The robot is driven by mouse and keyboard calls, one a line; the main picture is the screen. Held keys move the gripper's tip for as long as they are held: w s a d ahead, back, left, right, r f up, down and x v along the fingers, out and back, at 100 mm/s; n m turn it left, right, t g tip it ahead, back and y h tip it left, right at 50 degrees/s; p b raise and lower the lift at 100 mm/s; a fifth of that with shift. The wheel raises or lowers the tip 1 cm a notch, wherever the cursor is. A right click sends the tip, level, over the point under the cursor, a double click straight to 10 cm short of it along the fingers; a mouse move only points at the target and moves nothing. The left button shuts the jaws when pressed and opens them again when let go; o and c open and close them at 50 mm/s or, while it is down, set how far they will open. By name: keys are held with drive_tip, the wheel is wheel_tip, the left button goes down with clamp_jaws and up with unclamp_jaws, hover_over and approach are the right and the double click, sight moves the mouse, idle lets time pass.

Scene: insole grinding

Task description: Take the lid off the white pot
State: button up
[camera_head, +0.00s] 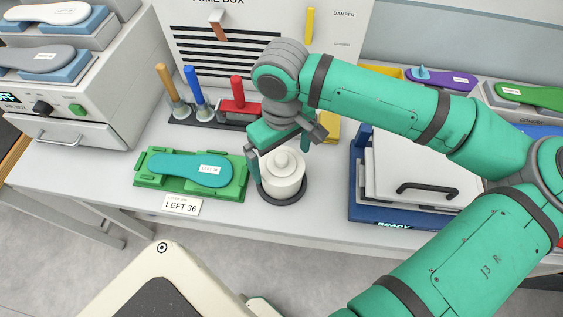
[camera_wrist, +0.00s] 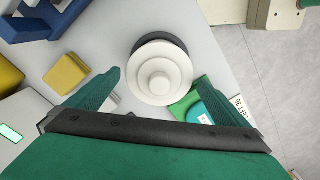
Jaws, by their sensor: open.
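The white pot (camera_head: 284,184) stands upright in a dark round base on the bench. Its white lid (camera_head: 270,166) with a round knob (camera_head: 281,160) sits on top. In the wrist view the lid (camera_wrist: 160,62) shows from above, with its knob (camera_wrist: 160,83) at the middle. My gripper (camera_head: 281,157) is open and empty, close over the pot with its fingers pointing down. In the wrist view my gripper (camera_wrist: 162,72) has one finger to each side of the lid. I cannot tell whether either finger touches it.
A green tray (camera_head: 146,183) with a teal insole (camera_head: 185,168) is close left of the pot, behind a LEFT 36 card (camera_head: 181,206). A blue press (camera_head: 375,212) with a black handle is to the right. Upright coloured-handled tools (camera_head: 195,95) stand behind.

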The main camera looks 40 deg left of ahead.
drive_tip(key=shift+f, duration=0.25)
drive_tip(key=c, duration=0.9)
drive_tip(key=shift+r, duration=0.15)
